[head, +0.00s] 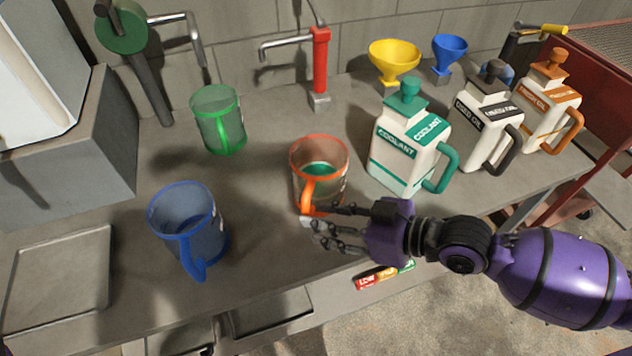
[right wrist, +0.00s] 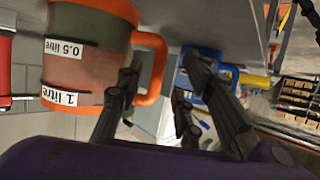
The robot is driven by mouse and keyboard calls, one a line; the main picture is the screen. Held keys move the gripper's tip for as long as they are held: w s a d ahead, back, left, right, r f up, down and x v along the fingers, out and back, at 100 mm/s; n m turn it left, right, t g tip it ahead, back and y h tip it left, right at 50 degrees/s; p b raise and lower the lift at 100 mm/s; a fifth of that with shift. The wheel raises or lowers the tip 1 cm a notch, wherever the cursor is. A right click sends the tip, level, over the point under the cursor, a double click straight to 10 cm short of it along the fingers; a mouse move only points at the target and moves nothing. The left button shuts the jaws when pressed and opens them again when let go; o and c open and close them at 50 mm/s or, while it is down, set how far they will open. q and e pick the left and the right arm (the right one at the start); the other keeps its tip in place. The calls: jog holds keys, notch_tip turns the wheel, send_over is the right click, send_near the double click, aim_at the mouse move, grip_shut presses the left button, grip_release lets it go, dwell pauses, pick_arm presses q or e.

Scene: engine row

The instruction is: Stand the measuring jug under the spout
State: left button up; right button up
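An orange-rimmed clear measuring jug (head: 331,155) stands upright on the bench with green showing inside, its orange handle (head: 307,194) facing me. My right gripper (head: 324,222) is at the handle, fingers apart. In the right wrist view the jug (right wrist: 85,60) bears 0.5 litre and 1 litre labels, and its handle (right wrist: 158,62) shows between the spread fingers of the gripper (right wrist: 163,62); contact is unclear. A red tap with a grey spout (head: 287,43) stands behind the jug. A green drum-like fitting (head: 122,27) has another spout (head: 195,45) at the left. My left gripper is out of view.
A green jug (head: 218,118) and a blue jug (head: 186,222) stand to the left. Coolant (head: 403,150), black-capped (head: 482,130) and orange-capped (head: 544,103) oil containers stand right. Yellow (head: 394,58) and blue (head: 449,50) funnels are behind. Bench below the red spout looks clear.

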jog(key=shift+p+x, duration=0.4)
jog(key=shift+x, duration=2.25)
jog(key=shift+d+f, duration=0.1)
jog(key=shift+f, duration=0.05)
grip_shut()
jog(key=shift+w, duration=0.1)
